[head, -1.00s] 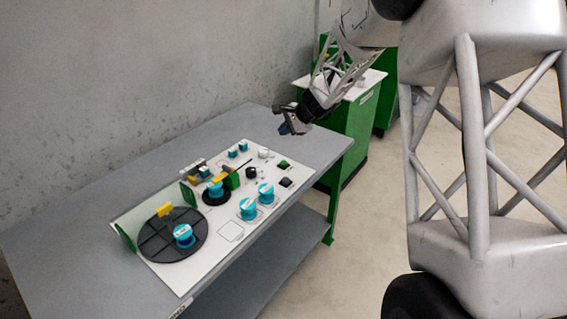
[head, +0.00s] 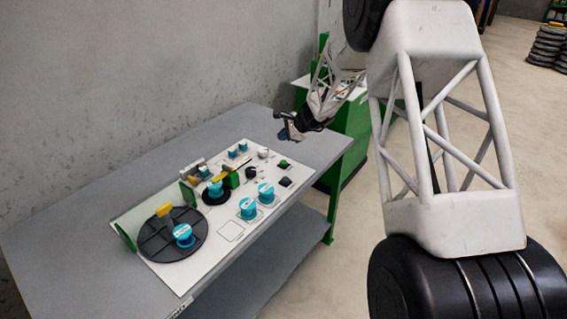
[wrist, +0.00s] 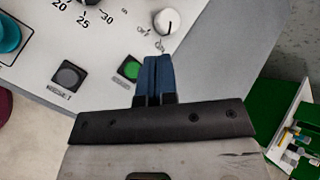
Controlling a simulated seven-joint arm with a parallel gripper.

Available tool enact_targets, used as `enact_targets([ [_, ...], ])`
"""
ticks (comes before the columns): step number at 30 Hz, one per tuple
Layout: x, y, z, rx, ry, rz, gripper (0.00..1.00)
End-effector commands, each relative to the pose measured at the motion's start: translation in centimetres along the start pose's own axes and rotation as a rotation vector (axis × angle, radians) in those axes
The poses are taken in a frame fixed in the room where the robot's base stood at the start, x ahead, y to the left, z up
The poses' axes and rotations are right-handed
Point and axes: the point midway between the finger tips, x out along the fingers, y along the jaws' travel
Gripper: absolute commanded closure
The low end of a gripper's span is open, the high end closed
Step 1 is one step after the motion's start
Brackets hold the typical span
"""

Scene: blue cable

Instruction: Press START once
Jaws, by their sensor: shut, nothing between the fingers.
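The white panel (head: 231,235) lies on the grey table. Near its right corner is a green square button (head: 283,163), which also shows in the wrist view (wrist: 131,69) in a dark frame. Its small label is too blurred to read, so I cannot confirm it says START. My gripper (head: 284,134) is shut and empty, held above the table beyond the panel's corner. In the wrist view its blue fingertips (wrist: 153,62) are pressed together and appear just right of the green button. I see no contact with the button.
A dark square button (wrist: 69,73) sits beside the green one. A white knob (wrist: 166,21) and a black dial (wrist: 88,2) are close by. Cyan spools (head: 248,208) and a dark turntable (head: 158,243) stand on the panel. A green cabinet (head: 345,150) stands behind the table.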

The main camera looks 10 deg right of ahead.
Motion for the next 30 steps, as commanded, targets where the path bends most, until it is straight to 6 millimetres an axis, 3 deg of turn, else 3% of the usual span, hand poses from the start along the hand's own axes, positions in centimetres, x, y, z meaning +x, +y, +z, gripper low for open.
enact_targets([
  [11,0.7,0.6,-0.5,0.0,0.0,0.0,1.0],
  [30,5.0,3.6,-3.6,0.0,0.0,0.001,1.0],
])
